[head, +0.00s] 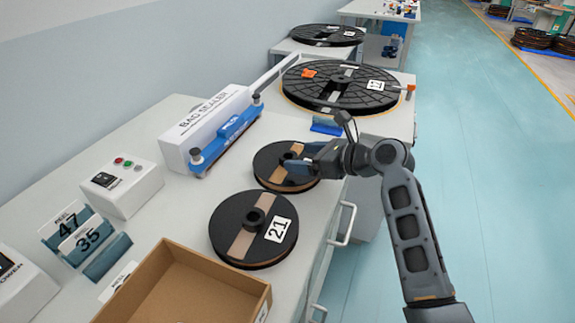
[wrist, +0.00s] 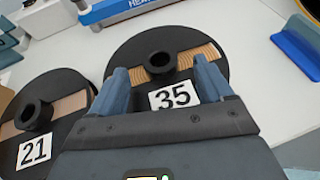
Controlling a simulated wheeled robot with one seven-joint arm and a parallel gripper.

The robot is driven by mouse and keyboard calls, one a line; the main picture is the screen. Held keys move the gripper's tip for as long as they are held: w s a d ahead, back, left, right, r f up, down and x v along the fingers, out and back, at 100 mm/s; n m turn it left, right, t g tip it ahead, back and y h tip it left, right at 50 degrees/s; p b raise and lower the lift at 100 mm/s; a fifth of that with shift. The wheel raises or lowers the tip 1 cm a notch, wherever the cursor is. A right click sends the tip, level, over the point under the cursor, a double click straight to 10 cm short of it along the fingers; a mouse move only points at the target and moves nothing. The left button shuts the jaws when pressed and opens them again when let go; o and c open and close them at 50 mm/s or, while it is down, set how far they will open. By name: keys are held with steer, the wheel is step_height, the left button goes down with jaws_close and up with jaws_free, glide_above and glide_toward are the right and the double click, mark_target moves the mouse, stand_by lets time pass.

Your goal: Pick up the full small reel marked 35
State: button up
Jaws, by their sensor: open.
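The small black reel marked 35 (wrist: 140,45) lies flat on the white bench, its brown winding showing between the spokes and its black hub at the centre. In the head view the same reel (head: 268,158) is partly hidden by my gripper. My gripper (head: 292,168) is above this reel. In the wrist view its two blue fingers (wrist: 160,82) are apart, on either side of the label 35 and near the hub, with nothing between them. I cannot tell whether the fingertips touch the reel.
A similar reel marked 21 (head: 238,247) lies just in front of it. A bag sealer (head: 212,125) stands behind to the left. An open cardboard box (head: 180,255) is at the bench's near edge. Reel cards 47 and 35 (head: 88,238) stand at left. Large reels (head: 340,88) lie beyond.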

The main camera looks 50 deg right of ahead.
steer(key=shift+x, duration=1.2)
steer(key=shift+c, duration=0.5)
jaws_close()
